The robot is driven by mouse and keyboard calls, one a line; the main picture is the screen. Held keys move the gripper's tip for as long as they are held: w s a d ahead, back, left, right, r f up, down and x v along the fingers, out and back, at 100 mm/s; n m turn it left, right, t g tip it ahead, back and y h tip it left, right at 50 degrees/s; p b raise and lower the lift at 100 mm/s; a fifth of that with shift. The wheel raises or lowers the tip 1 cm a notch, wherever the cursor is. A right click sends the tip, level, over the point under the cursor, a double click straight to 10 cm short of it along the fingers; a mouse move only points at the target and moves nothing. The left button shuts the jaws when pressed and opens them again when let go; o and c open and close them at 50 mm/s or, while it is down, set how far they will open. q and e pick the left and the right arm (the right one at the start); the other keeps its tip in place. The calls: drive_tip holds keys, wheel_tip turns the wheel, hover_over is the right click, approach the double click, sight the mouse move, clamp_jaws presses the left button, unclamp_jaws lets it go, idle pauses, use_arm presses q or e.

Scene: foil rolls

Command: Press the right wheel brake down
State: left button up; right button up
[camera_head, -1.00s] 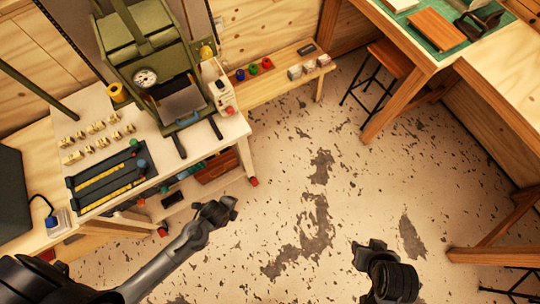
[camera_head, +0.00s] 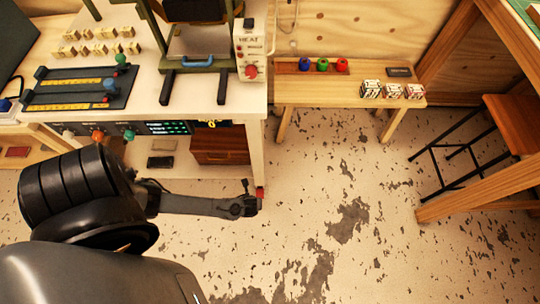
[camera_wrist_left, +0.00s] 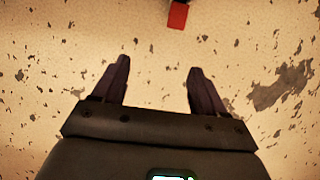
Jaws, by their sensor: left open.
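The right wheel brake is a small red pedal (camera_head: 260,193) at the foot of the bench's right front leg. It also shows in the left wrist view as a red block (camera_wrist_left: 178,16) at the top edge, with dark wheel parts partly cut off beside it. Whether it is raised or pressed cannot be told. My left gripper (camera_head: 248,205) is low by that leg, close to the pedal in the head view. In the left wrist view my left gripper (camera_wrist_left: 160,68) has its fingers spread and empty, with the pedal beyond the fingertips and apart from them. My right gripper is out of view.
The white workbench (camera_head: 210,122) carries a press, sliders and a heat panel (camera_head: 250,50). Its lower shelf holds a brown drawer box (camera_head: 218,145). A low wooden bench (camera_head: 345,95) stands behind right, a stool (camera_head: 510,120) further right. The speckled floor right of the leg is clear.

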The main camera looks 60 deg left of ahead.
use_arm(q)
drive_tip(key=b, duration=0.7)
approach(260, 193)
drive_tip(key=s+d+r, duration=0.3)
drive_tip(key=r, duration=0.1)
drive_tip(key=shift+t+y, duration=0.3)
drive_tip(key=b+x, duration=0.6)
drive_tip(key=x, duration=0.1)
drive_tip(key=b+x, duration=0.2)
drive_tip(key=x, duration=0.2)
drive_tip(key=shift+w+d+f+b, duration=0.1)
drive_tip(key=shift+w+f+b, duration=0.1)
drive_tip(key=shift+w+b, duration=0.2)
drive_tip(key=shift+f, duration=0.2)
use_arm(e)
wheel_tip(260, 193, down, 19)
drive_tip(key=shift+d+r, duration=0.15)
